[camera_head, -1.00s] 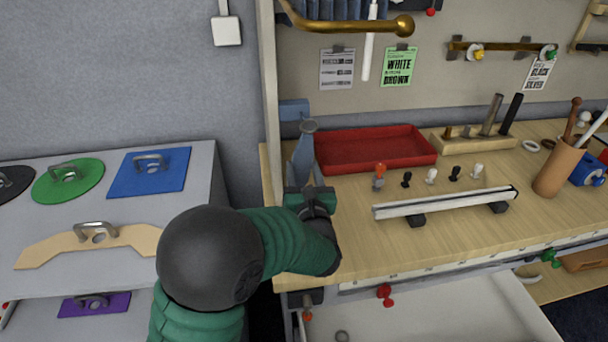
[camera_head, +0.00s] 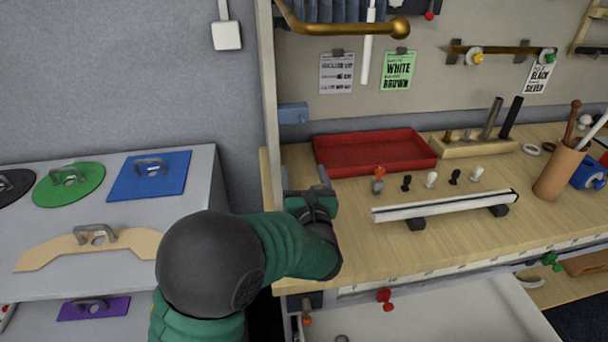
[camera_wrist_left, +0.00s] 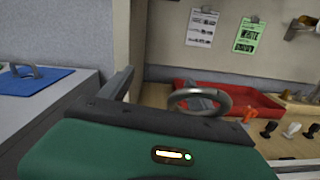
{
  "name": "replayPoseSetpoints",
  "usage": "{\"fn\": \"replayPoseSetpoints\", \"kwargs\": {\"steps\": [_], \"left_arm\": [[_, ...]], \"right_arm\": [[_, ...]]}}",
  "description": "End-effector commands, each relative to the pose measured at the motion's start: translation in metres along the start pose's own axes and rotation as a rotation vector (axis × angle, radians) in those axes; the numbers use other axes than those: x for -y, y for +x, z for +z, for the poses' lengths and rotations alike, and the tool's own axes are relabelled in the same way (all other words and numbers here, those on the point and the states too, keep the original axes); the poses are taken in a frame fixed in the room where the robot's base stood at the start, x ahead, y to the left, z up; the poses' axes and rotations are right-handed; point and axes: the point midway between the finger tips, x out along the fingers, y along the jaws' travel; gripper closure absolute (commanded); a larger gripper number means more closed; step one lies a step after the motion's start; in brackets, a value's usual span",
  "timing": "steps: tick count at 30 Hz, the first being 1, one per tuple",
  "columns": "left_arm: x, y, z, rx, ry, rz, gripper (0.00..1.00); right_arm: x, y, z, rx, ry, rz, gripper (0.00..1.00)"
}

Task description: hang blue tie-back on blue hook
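The blue hook (camera_head: 293,113) sticks out beside the pale upright post at the left end of the bench. My left gripper (camera_head: 305,180) is below it, over the bench's left end, with its fingers apart. In the head view no tie-back stands up from the gripper. In the left wrist view a grey ring with a little blue-grey inside it, seemingly the blue tie-back (camera_wrist_left: 227,103), shows just beyond the gripper body. Its lower part is hidden, and I cannot tell what it rests on. My right gripper is out of view.
A red tray (camera_head: 375,150) lies right of the gripper. Several small knobs and a white rail (camera_head: 445,206) are farther right. A brass rod (camera_head: 345,27) is above. An open drawer (camera_head: 440,315) is below. A grey cabinet (camera_head: 190,235) stands left.

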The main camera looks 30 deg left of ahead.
Motion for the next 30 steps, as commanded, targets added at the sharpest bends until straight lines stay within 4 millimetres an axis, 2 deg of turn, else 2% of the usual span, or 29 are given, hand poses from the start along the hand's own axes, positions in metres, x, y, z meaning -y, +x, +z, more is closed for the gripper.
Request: {"fn": "replayPoseSetpoints", "kwargs": {"steps": [6, 10, 14, 21, 24, 30], "left_arm": [[0.000, -0.002, 0.000, -0.001, 0.000, 0.000, 0.29], [0.002, -0.017, 0.000, -0.001, 0.000, -0.004, 0.29], [0.002, -0.050, 0.000, 0.000, 0.000, -0.006, 0.29], [0.003, -0.120, -0.001, 0.000, 0.002, -0.007, 0.29], [0.002, -0.143, -0.001, 0.000, 0.002, -0.005, 0.29], [0.002, -0.167, -0.001, -0.001, 0.002, -0.003, 0.29]], "right_arm": [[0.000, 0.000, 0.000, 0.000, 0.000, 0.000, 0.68], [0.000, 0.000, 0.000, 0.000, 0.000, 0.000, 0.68], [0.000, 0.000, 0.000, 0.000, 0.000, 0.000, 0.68], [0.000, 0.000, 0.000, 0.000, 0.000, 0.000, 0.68], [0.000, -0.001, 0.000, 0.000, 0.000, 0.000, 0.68], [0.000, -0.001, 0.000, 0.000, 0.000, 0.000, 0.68]]}}
